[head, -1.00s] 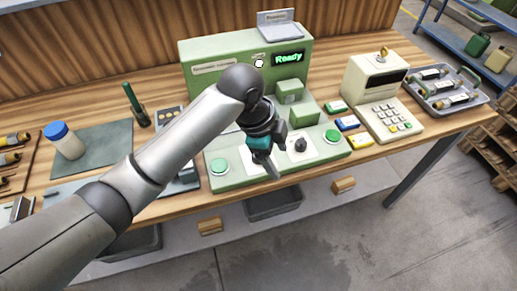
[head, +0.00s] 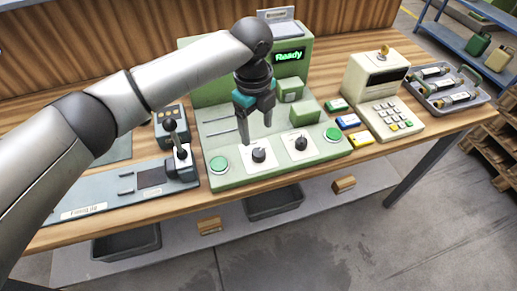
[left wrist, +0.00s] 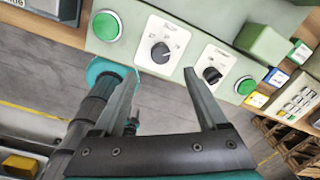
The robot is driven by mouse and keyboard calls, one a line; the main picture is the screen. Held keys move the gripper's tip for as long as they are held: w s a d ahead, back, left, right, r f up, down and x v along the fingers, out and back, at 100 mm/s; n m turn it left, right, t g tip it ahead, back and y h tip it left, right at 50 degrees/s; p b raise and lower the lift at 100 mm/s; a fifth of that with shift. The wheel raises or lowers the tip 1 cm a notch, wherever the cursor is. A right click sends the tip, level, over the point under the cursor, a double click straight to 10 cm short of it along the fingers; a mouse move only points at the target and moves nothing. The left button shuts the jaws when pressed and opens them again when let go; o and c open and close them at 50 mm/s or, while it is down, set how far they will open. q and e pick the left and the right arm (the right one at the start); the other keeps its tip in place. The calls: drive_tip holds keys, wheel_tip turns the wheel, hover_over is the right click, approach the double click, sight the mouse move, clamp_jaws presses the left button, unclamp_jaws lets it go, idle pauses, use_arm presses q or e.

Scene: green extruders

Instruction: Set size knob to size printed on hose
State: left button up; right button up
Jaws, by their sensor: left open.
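The green machine's sloped front panel (head: 230,176) carries two dark knobs on white dial plates. The left knob (head: 259,155) also shows in the left wrist view (left wrist: 160,52); the right knob (head: 301,143) shows there too (left wrist: 211,74). The dial marks are too small to read, so I cannot tell which knob sets size. My left gripper (head: 257,131) points down, open and empty, just above and behind the left knob, apart from it. In the left wrist view its fingers (left wrist: 160,74) spread below the left knob. No printed hose size is readable. My right gripper is not seen.
Green buttons (head: 219,164) (head: 332,134) flank the knobs. The display (head: 289,55) reads "Ready". A black-handled lever (head: 172,128) stands left, coloured boxes (head: 348,122) and a cream keypad unit (head: 385,110) right. A tray (head: 462,104) holds several cylindrical parts.

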sight(258, 152)
use_arm(q)
drive_tip(key=f, duration=0.4)
drive_tip(key=f+b, duration=0.1)
drive_tip(key=f, duration=0.4)
drive_tip(key=shift+w+d, duration=0.2)
drive_tip(key=shift+r, duration=0.1)
clamp_jaws()
